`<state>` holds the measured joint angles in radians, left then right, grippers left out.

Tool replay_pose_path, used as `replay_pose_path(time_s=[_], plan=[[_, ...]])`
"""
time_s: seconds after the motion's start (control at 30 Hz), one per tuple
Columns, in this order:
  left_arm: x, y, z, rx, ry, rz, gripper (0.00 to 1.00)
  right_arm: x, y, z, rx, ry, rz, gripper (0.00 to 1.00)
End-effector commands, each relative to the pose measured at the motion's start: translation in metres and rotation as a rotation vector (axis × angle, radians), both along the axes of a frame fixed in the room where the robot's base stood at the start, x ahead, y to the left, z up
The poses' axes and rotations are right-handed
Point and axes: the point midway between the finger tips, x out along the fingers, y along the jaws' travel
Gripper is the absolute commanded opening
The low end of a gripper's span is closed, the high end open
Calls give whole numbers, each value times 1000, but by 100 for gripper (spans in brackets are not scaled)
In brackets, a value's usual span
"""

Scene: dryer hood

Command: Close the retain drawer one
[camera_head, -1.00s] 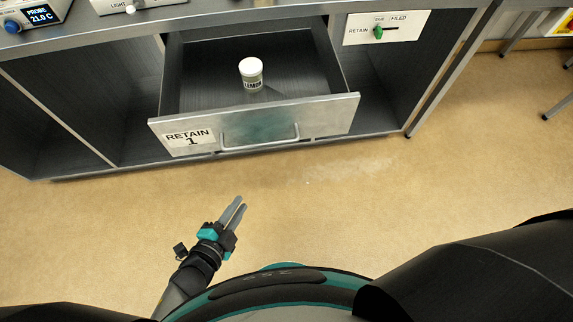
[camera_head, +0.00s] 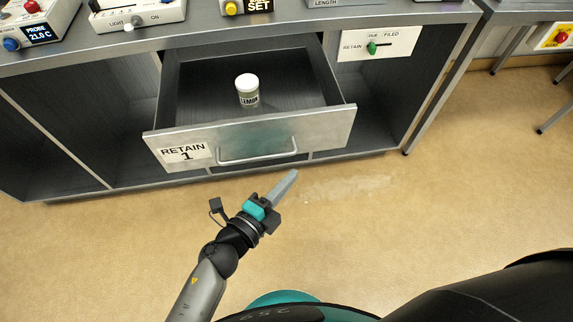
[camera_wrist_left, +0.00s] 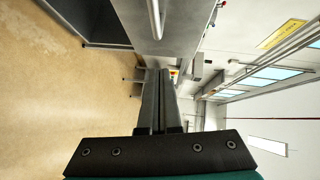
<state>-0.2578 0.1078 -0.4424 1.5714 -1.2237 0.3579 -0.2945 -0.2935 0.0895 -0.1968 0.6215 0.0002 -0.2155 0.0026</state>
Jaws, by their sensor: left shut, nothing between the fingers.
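The retain drawer one (camera_head: 330,128) is pulled out of the bench, with a "RETAIN 1" label and a bar handle (camera_head: 257,158) on its grey front. A white-capped jar labelled "LEMON" (camera_head: 247,90) stands upright inside it. My left gripper (camera_head: 292,174) is shut and empty, in front of and just below the handle in the head view, apart from the drawer front. In the left wrist view the shut fingers (camera_wrist_left: 157,100) point ahead, and the handle (camera_wrist_left: 155,18) shows above them at the top. My right gripper is not in view.
The bench top (camera_head: 200,38) carries several control boxes. A "RETAIN DUE FILED" panel (camera_head: 380,44) with a green slider is right of the drawer. Open shelf bays flank the drawer. The floor in front is clear. Another table stands at the right.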

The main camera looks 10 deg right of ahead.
Motion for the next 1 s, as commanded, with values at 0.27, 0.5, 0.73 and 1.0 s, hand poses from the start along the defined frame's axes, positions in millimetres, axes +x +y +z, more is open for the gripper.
replay_pose_path(time_s=[0.27,0.5,0.73,1.0], plan=[[35,-4,-8,0,0,1,0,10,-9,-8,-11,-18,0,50],[43,-4,-9,0,1,1,0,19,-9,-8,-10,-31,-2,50],[43,-4,-9,0,1,1,0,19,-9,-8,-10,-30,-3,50],[55,-4,-9,-1,-1,0,0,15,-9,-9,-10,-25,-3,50]])
